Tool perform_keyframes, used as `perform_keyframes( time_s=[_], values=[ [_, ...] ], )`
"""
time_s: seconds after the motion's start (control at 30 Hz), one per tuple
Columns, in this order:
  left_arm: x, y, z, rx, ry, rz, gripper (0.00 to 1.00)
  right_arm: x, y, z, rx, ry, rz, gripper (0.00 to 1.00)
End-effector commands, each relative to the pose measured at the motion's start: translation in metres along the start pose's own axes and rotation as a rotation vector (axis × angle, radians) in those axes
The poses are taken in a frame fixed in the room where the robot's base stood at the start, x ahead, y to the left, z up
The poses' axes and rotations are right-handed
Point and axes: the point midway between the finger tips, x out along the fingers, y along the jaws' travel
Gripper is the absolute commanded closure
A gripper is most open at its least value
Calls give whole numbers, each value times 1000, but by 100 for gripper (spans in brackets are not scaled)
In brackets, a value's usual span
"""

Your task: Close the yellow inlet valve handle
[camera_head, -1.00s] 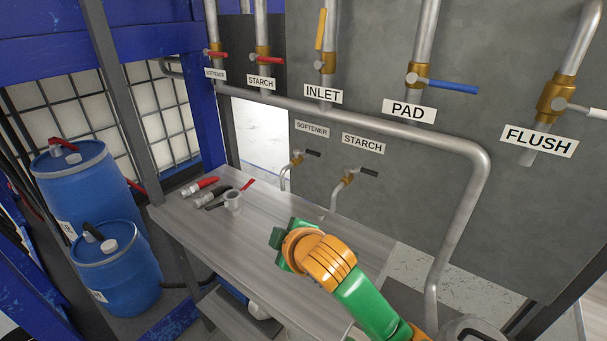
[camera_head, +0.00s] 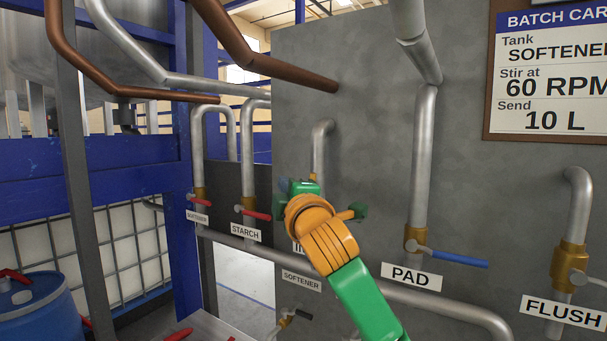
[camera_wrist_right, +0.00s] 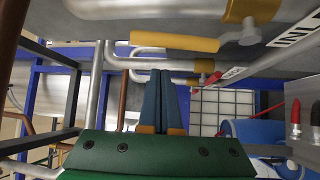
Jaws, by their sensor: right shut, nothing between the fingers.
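The yellow inlet valve handle (camera_wrist_right: 175,42) runs across the upper middle of the right wrist view, lined up along its pipe. Its brass valve body (camera_wrist_right: 252,10) is at the handle's right end. In the head view the valve is mostly hidden behind my right gripper (camera_head: 302,187); only a bit of yellow shows above it. My right gripper is shut and empty. In the right wrist view its blue fingers (camera_wrist_right: 160,90) point up the picture, below the handle and apart from it in the picture. The INLET label (camera_wrist_right: 297,32) is partly cut off. My left gripper is not in view.
The blue PAD handle (camera_head: 460,262) sticks out right of my arm, with the FLUSH valve (camera_head: 568,265) farther right. Red softener and starch handles (camera_head: 256,214) are left. A grey panel (camera_head: 370,130) stands behind the pipes. A blue drum (camera_head: 40,312) is lower left.

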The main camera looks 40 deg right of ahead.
Motion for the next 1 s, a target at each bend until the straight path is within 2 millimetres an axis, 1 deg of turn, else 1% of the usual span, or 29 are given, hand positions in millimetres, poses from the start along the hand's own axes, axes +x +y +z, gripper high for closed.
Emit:
perform_keyframes(
  time_s=[0.03, 0.07, 0.13, 0.3, 0.73, 0.83, 0.9, 1.0],
  values=[
    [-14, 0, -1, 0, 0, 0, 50, 11, 5, -1, -1, -1, -6, 100],
    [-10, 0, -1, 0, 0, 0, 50, 4, 2, 6, 0, -2, -1, 100],
    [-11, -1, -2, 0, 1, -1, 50, -5, 1, 16, -2, -2, 0, 100],
    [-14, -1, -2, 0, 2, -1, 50, -16, 0, 29, 0, 0, 0, 100],
    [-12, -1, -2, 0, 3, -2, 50, -19, -2, 31, 4, 2, 3, 100],
    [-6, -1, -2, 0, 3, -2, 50, -20, -4, 32, 20, 1, 23, 100],
    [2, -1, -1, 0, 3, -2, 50, -21, -6, 33, 45, 2, 52, 100],
    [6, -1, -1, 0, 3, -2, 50, -22, -5, 34, 75, 1, 88, 100]
  ],
)
